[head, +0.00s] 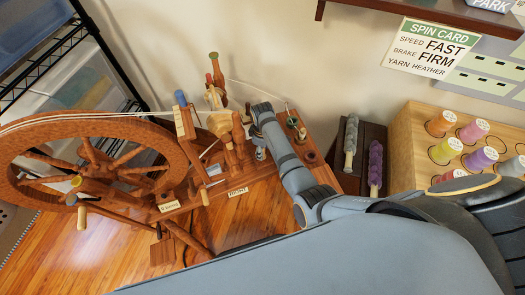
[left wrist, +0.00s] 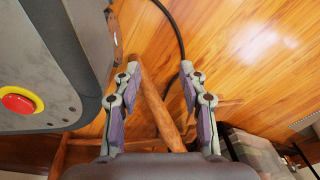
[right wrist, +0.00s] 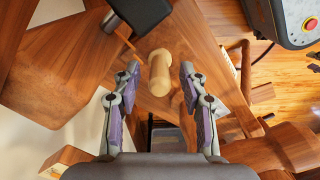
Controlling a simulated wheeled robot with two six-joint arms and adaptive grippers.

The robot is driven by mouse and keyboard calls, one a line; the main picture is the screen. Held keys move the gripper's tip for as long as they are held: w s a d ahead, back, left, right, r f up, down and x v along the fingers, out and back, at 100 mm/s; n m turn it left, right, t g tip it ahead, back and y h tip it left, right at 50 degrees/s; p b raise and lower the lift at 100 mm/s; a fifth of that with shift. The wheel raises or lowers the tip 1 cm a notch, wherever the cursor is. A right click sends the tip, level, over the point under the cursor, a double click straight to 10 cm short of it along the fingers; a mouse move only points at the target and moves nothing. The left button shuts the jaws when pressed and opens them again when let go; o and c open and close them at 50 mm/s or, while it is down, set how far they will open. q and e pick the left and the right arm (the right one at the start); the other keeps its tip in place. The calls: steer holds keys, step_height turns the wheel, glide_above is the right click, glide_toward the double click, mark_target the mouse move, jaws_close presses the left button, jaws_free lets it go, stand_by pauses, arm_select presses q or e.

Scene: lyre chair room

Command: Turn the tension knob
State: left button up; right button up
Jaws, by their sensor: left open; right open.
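A pale turned wooden knob (right wrist: 161,84) stands out from a brown wooden part in the right wrist view. My right gripper (right wrist: 160,69) is open, with one finger on each side of the knob and visible gaps between. In the head view, my right arm reaches over the spinning wheel's wooden base (head: 222,186), and its fingers are mostly hidden there. The big spoked wheel (head: 95,126) is at the left. My left gripper (left wrist: 160,69) is open and empty over the wood floor, with a wooden leg (left wrist: 158,105) beyond its fingers. It is not visible in the head view.
Bobbins and upright posts crowd the wheel's base near my right arm. A dark box with two yarn rolls (head: 350,140) and a wooden rack of coloured spools (head: 415,115) stand to the right. A spin card (head: 433,48) hangs on the wall. A wire shelf (head: 70,55) is at left.

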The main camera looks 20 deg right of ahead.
jaws_close()
arm_select(q)
steer(key=shift+r, duration=0.15)
arm_select(e)
steer(key=shift+r+m+p, duration=0.2)
steer(key=shift+m+p, duration=0.3)
steer(key=shift+p, duration=0.55)
steer(key=shift+m+p, duration=0.9)
steer(key=shift+m, duration=0.3)
arm_select(q)
steer(key=shift+s+r+p, duration=0.25)
steer(key=shift+s+r, duration=0.2)
steer(key=shift+r, duration=0.25)
steer(key=shift+s+r+p, duration=0.2)
steer(key=shift+s+r, duration=0.2)
steer(key=shift+r, duration=0.25)
steer(key=shift+s+r+p, duration=0.25)
steer(key=shift+s+r, duration=0.2)
steer(key=shift+r, duration=0.25)
arm_select(e)
steer(key=shift+f+m, duration=0.15)
steer(key=shift+m, duration=1.05)
